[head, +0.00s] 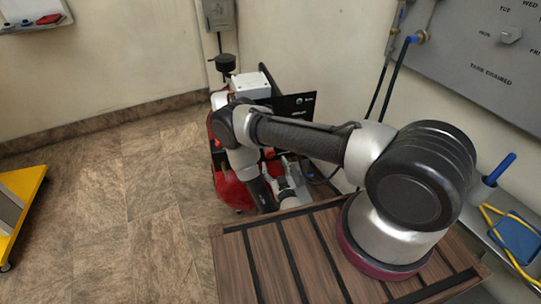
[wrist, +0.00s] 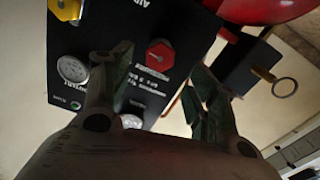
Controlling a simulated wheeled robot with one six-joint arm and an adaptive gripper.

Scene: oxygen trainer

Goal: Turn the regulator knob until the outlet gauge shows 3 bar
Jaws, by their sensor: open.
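In the wrist view a red six-sided knob (wrist: 160,54) sits on a black panel (wrist: 185,30) with white lettering. A yellow knob (wrist: 66,9) is at the panel's upper left, cut by the frame edge. I cannot read either gauge, or tell which is the outlet gauge. My gripper (wrist: 162,62) is open, with one finger on each side of the red knob in the picture. I cannot tell whether they touch it. In the head view the arm hides most of the panel (head: 296,103).
A red tank (head: 232,192) stands beneath the panel by the wall. A metal ring (wrist: 284,87) juts out right of the fingers. A slatted wooden bench top (head: 275,260) is in front. A yellow platform (head: 22,190) is at far left. The floor (head: 120,200) between is clear.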

